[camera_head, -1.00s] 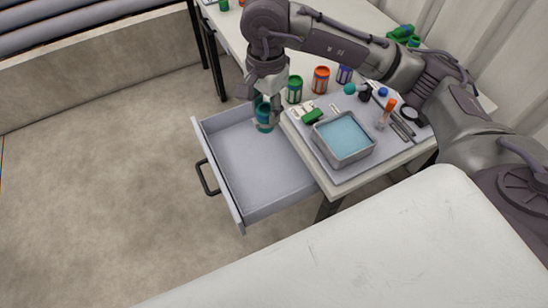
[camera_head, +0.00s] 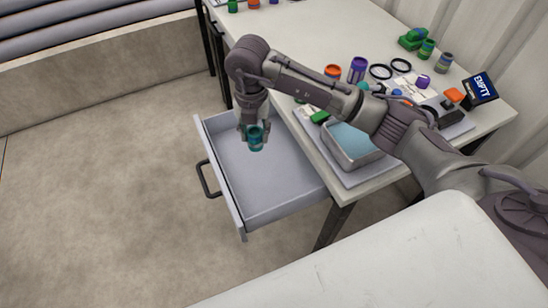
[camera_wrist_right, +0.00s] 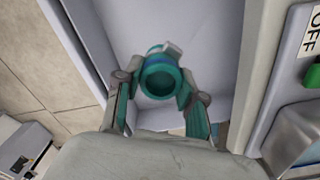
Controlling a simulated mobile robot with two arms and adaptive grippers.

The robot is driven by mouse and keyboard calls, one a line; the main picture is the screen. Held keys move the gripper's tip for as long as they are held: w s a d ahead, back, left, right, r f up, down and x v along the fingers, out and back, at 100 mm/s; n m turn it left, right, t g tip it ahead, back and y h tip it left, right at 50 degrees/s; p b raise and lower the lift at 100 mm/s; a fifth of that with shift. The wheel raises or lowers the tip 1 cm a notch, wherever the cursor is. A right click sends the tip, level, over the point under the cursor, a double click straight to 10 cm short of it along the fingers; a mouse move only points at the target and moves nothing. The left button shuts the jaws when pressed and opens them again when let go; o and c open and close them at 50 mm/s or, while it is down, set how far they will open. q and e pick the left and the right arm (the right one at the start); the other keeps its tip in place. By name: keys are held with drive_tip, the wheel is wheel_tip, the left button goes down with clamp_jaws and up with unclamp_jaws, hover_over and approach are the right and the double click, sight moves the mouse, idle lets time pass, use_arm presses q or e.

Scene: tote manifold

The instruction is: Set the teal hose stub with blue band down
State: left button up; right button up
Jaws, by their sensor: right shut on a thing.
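The teal hose stub with blue band (camera_head: 256,141) hangs upright over the open grey drawer (camera_head: 262,185). My right gripper (camera_head: 254,130) points down and is shut on the stub. In the right wrist view the stub (camera_wrist_right: 159,80) shows its round open end and a blue rim between the two fingertips of my right gripper (camera_wrist_right: 160,88). The drawer floor behind the stub looks empty. I cannot tell whether the stub's lower end touches it. My left gripper is not in view.
The table (camera_head: 300,40) stands right of the drawer. A metal tray with blue contents (camera_head: 352,146) sits near its edge. Orange (camera_head: 333,71) and purple (camera_head: 357,69) containers, black rings (camera_head: 381,71) and a box marked EMPTY (camera_head: 481,88) stand farther back. The drawer's front half is clear.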

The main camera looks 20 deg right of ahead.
sight(256, 148)
wheel_tip(256, 148, down, 5)
drive_tip(key=shift+s+r, duration=0.1)
drive_tip(key=shift+f, duration=0.6)
wheel_tip(256, 148, down, 3)
drive_tip(key=shift+f, duration=0.3)
drive_tip(key=o, duration=1.1)
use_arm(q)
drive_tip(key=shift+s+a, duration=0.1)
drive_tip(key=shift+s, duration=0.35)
